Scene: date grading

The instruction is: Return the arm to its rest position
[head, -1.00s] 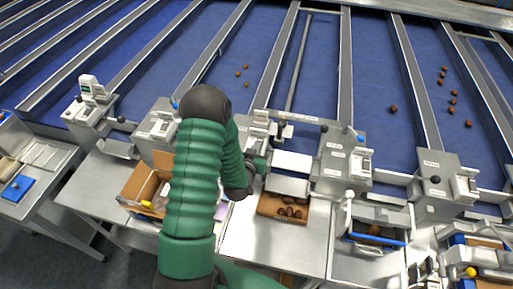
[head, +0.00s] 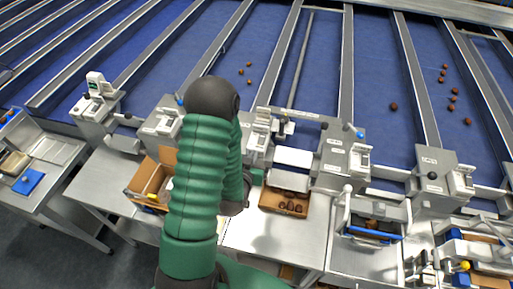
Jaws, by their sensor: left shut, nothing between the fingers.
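My left arm (head: 192,190), green and ribbed with a dark elbow, rises from the bottom of the head view and folds back down. My left gripper (head: 246,187) is small, dark and partly hidden behind the forearm. It is shut with nothing held, just left of a brown box (head: 284,213) with several dark dates. I cannot tell its exact height above the steel table (head: 262,239). My right gripper is not in view.
Grey sorting units (head: 340,158) stand along the front of blue belts (head: 275,60) with loose dates. An open cardboard box (head: 140,183) is left of my arm. A tray with a blue edge (head: 374,237) is at the right. Floor shows at lower left.

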